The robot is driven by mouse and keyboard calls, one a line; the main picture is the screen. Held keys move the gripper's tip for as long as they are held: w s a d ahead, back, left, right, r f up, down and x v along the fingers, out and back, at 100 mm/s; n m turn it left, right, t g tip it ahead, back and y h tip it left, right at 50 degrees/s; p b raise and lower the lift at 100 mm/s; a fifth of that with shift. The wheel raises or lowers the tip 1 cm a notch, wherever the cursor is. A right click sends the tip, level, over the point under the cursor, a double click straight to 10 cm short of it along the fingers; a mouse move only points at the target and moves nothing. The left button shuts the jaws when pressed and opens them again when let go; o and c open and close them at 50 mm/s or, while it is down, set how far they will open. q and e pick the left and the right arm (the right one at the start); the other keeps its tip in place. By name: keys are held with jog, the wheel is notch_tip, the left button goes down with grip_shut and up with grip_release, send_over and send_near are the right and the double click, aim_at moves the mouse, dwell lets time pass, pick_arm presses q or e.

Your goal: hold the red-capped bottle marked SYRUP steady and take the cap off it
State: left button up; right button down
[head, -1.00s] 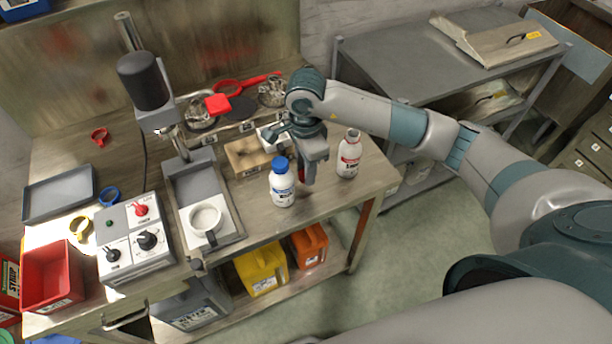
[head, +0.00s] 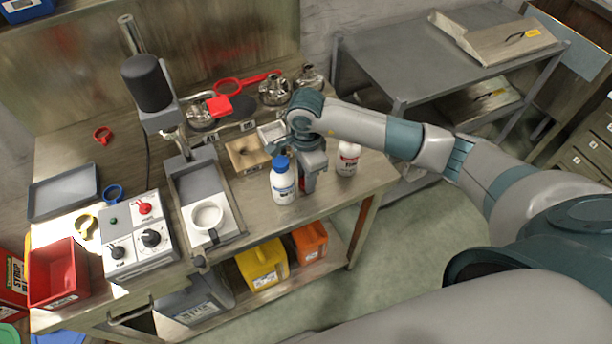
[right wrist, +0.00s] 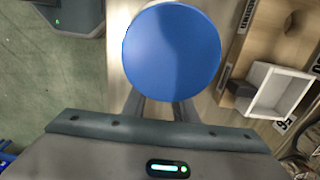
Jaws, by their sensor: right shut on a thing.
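A white bottle with a red-and-white label (head: 349,158) stands upright near the table's right edge. Its top looks pale, I see no red cap on it, and its lettering is too small to read. A second white bottle with a blue cap (head: 283,188) stands to its left; its label is unreadable. My right gripper (head: 300,184) is shut on this blue-capped bottle from its right side. In the right wrist view the blue cap (right wrist: 171,52) fills the upper middle, with the fingers (right wrist: 160,105) partly hidden beneath it. My left gripper is not in view.
A wooden block with a hole (head: 245,155) and a white box (head: 272,133) stand behind the bottles. A stand with a white cup (head: 207,216) and a control box (head: 139,241) are to the left. Bare tabletop lies in front of the bottles.

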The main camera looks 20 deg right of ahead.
jog(key=c, duration=1.4)
grip_release()
jog(key=shift+f, duration=0.1)
jog(key=shift+c, duration=0.2)
jog(key=shift+r, duration=0.25)
jog(key=shift+r, duration=0.4)
notch_tip(320, 180, up, 11)
jog(key=b, duration=0.4)
